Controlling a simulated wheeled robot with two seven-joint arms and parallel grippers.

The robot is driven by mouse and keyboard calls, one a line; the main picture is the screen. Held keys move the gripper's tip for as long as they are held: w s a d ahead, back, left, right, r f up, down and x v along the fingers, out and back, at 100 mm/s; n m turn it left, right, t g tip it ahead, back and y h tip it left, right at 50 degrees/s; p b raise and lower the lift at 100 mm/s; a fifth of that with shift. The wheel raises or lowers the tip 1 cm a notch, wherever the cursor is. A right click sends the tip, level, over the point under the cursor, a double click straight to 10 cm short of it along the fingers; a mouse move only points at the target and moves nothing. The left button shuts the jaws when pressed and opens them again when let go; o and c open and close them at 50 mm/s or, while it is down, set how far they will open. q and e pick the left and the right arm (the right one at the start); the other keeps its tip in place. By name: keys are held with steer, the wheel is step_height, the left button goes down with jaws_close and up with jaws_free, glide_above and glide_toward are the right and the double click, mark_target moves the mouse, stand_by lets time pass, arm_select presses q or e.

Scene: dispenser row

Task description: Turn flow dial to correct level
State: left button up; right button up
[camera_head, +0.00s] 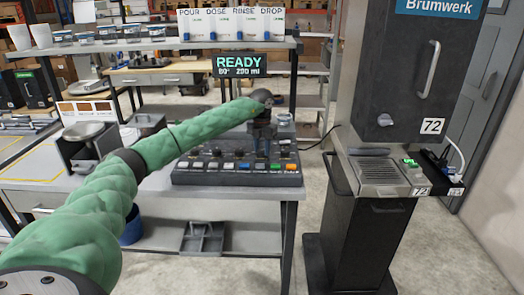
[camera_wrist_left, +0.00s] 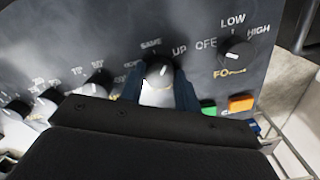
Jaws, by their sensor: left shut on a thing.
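The control panel (camera_head: 235,177) is a dark console on the bench with several dials and a row of coloured buttons. My left gripper (camera_head: 264,150) reaches down onto its back right part. In the left wrist view my left gripper (camera_wrist_left: 160,80) is shut on a dark dial (camera_wrist_left: 158,70), one finger on each side. My right gripper is out of view.
To the right of the held dial is another dial (camera_wrist_left: 236,53), marked OFF, LOW and HIGH. A screen (camera_head: 239,66) behind the panel reads READY, 80° and 200 ml. A tall Brumwerk machine (camera_head: 395,75) stands to the right. Cups (camera_head: 40,36) stand on the upper shelf.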

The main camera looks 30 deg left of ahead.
mark_target(262, 150)
arm_select(q)
steer(key=shift+m+b, duration=0.85)
steer(key=shift+m, duration=1.45)
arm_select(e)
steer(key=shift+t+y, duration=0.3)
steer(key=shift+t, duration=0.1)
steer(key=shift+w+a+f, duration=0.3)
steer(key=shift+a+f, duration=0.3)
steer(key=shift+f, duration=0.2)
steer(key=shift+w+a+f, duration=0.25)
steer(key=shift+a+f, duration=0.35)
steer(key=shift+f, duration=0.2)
arm_select(q)
steer(key=o, duration=1)
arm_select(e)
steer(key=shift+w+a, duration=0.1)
arm_select(q)
step_height(262, 150, up, 7)
steer(key=shift+b, duration=0.85)
steer(key=shift+r, duration=0.4)
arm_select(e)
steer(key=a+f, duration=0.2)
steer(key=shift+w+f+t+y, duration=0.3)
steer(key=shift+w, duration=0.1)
